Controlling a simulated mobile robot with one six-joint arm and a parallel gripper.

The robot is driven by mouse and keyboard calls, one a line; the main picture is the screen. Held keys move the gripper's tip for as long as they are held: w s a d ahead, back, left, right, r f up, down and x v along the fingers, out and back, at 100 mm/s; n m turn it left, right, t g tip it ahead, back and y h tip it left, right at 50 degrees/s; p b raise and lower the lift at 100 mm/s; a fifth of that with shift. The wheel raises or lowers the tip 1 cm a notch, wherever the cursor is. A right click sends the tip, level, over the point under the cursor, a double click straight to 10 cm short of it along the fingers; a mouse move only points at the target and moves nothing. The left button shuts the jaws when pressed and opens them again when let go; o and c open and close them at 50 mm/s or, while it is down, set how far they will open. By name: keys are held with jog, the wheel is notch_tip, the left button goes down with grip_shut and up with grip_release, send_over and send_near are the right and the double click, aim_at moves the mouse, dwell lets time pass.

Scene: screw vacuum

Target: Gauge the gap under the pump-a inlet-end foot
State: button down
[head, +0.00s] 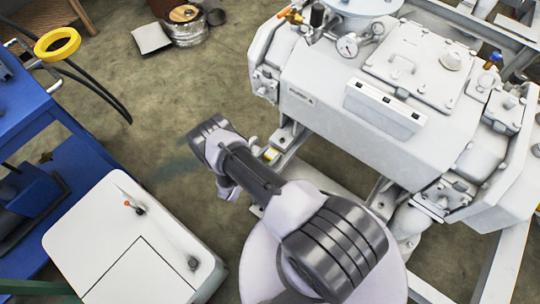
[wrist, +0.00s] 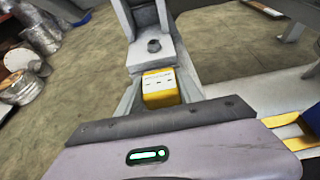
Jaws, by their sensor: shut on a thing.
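Pump-a is most likely the large pale grey vacuum pump (head: 325,100) on a grey frame in the head view. A foot with a bolt (wrist: 153,47) stands at the top centre of the wrist view; it also shows in the head view (head: 288,136). My gripper (wrist: 160,112) is shut on a yellow block-like tool (wrist: 161,84) with small dark marks, presumably the gauge. The tool's far end is right up at the foot's near edge. I cannot tell whether anything reaches under the foot.
A grey frame rail (wrist: 245,98) runs right of the tool, with another yellow part (wrist: 290,132) at the right edge. A white cabinet (head: 135,245) and a blue cart (head: 35,110) stand left. Open floor (head: 160,120) lies between cart and pump.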

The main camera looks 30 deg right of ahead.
jog(key=shift+w+d, duration=0.25)
jog(key=shift+d, duration=0.45)
dwell(0.4)
jog(key=c, duration=0.7)
grip_release()
jog(key=p+v, duration=0.5)
jog(key=v, duration=1.2)
jog(key=w+a+r+m+g+y, duration=0.1)
jog(key=w+r+m+g+y, duration=0.15)
jog(key=r+m, duration=0.75)
jog(key=w+a+r+m+g+y, duration=0.1)
jog(key=r+m+g, duration=0.15)
jog(key=r, duration=1.45)
jog(key=s+a+r+m+t+y, duration=0.1)
jog(key=s+r+m+t+y, duration=0.1)
jog(key=r, duration=0.7)
jog(key=s+a+r+m+t+y, duration=0.1)
jog(key=s+r+m+t+y, duration=0.1)
jog(key=s+r+m+y, duration=0.3)
jog(key=s+a+r+m+t+y, duration=0.2)
jog(key=s+r+m+y, duration=0.2)
jog(key=s+r+m, duration=0.3)
jog(key=shift+a+v, duration=0.2)
jog(key=shift+v, duration=0.85)
jog(key=shift+a+v, duration=0.2)
jog(key=shift+v, duration=0.85)
jog(key=shift+a+v, duration=0.2)
jog(key=shift+v, duration=0.85)
